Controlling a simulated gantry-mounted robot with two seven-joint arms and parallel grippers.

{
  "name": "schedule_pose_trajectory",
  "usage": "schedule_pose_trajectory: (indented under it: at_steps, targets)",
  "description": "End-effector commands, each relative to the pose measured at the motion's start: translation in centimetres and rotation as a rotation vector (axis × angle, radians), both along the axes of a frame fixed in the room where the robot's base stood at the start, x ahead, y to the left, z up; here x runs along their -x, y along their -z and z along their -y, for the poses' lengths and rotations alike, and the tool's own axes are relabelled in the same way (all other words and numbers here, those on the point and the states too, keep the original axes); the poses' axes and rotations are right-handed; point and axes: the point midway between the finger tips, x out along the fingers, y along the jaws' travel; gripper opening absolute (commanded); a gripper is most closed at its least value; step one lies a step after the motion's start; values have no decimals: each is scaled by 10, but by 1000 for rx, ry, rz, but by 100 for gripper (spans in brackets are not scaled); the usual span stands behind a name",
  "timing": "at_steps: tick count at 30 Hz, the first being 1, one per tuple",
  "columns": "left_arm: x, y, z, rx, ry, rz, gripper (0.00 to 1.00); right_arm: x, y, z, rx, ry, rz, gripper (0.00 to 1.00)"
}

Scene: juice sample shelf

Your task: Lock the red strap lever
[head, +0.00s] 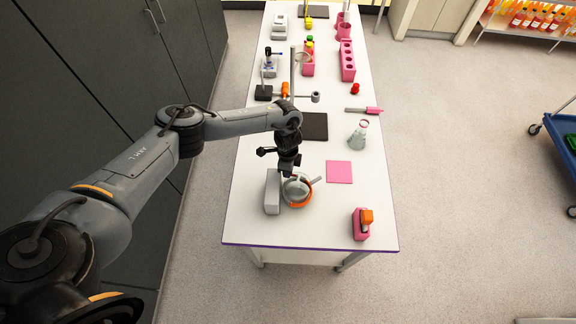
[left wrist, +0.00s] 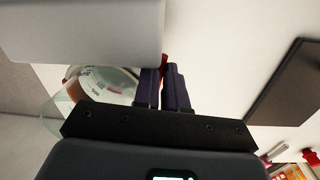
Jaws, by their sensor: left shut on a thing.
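My left gripper (head: 287,173) points down beside a grey block-shaped device (head: 272,192) and a clear glass flask (head: 300,187) with an orange ring round its base. In the left wrist view the two dark fingers (left wrist: 164,88) are close together. A small part of the red strap lever (left wrist: 164,62) shows at the fingertips, by the edge of the grey device (left wrist: 85,28). The gripper is shut on this lever, mostly hidden by the fingers and device. The flask's glass (left wrist: 105,85) shows left of the fingers. My right gripper is not in view.
A pink square mat (head: 339,172) lies right of the flask. A pink holder with an orange-topped item (head: 362,223) stands near the front right. An Erlenmeyer flask (head: 358,135) and a dark plate (head: 314,126) are farther back. The table's front middle is clear.

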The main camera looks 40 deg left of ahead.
Motion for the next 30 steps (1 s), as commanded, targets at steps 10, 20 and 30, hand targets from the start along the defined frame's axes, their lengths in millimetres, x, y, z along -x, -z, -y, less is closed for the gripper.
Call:
schedule_pose_trajectory:
  at_steps: [10,20,30]
  targets:
    - [1,-1,2,2,-44,0,0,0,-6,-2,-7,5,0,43]
    - [1,-1,2,2,-44,0,19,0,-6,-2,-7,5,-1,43]
    - [2,-1,3,4,-41,-3,37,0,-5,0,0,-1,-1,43]
